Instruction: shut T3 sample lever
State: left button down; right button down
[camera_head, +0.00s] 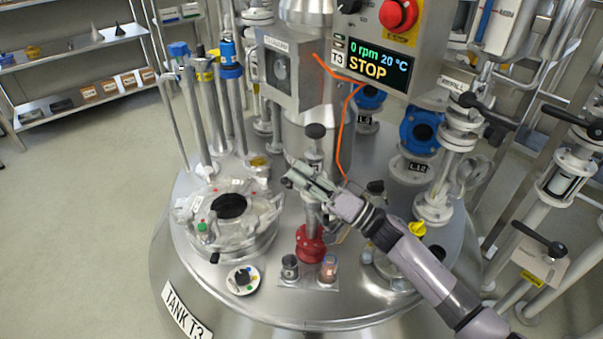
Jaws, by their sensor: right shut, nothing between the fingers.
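The sample valve stands on the lid of tank T3 (335,312), with a red flange (311,244) at its foot. My right gripper (292,178) comes in from the lower right and crosses in front of the stem below the knob. Its fingers are shut and empty, pointing left. It hides part of the valve's middle, so I cannot tell whether it touches the valve or how the lever is turned. My left gripper is not in view.
A round hatch (228,225) lies left of the valve. Small sample jars (290,267) stand in front of it. A display (372,62) reading STOP and a red button (398,14) hang above. An orange cable (342,130) runs down behind my gripper. Pipes and valves crowd the right.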

aim_at(289, 183)
jog(key=s+f+n+g+y, duration=0.1)
jog(key=n, duration=0.1)
jog(key=s+f+n+b, duration=0.1)
jog(key=shift+a+n+g+y, duration=0.2)
jog(key=shift+n+g+y, duration=0.2)
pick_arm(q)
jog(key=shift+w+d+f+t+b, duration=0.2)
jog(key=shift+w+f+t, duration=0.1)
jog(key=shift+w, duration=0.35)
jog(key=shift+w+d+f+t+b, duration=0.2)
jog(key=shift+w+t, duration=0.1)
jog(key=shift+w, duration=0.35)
pick_arm(e)
jog(key=shift+s+f+n, duration=0.15)
jog(key=shift+n, duration=0.15)
